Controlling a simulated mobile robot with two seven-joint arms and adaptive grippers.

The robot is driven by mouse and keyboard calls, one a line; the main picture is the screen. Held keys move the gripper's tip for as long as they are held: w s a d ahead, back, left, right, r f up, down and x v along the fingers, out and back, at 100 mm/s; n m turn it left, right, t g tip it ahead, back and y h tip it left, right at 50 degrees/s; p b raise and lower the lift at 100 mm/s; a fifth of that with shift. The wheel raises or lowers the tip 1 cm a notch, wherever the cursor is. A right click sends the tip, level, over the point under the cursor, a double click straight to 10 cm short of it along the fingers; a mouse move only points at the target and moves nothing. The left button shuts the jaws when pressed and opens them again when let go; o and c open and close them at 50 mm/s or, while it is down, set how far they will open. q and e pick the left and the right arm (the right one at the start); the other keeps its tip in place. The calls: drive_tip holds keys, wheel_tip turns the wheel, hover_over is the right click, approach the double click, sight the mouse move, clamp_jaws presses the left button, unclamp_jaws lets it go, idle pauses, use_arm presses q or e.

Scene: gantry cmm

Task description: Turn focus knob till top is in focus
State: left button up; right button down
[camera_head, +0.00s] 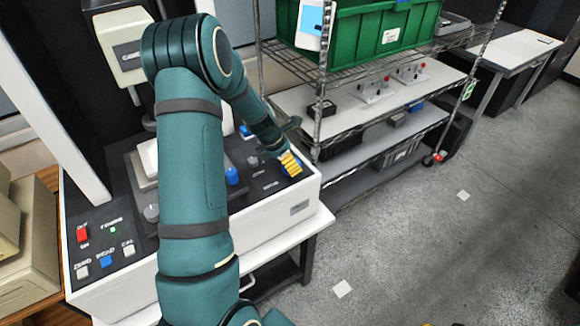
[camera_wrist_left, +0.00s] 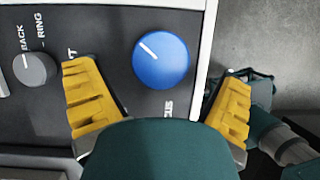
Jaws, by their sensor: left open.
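The blue focus knob (camera_wrist_left: 161,57) has a white pointer line aimed to the upper left. Its label beside it is partly covered and reads "CUS". My left gripper (camera_head: 289,163) is at the right end of the dark control panel (camera_head: 125,247). It is open, its yellow fingers on either side of the knob in the left wrist view, apart from it as far as I can tell. In the head view the fingers hide most of the knob.
A grey knob (camera_wrist_left: 35,68) marked BACK and RING sits left of the focus knob. Another blue knob (camera_head: 233,176) stands on the panel. A wire shelf (camera_head: 355,72) with a green crate (camera_head: 372,36) is close behind my gripper. Floor at right is open.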

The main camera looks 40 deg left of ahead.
use_arm(q)
drive_tip(key=shift+x, duration=1.35)
drive_tip(key=shift+c, duration=0.3)
drive_tip(key=c, duration=1.2)
drive_tip(key=shift+o, duration=0.2)
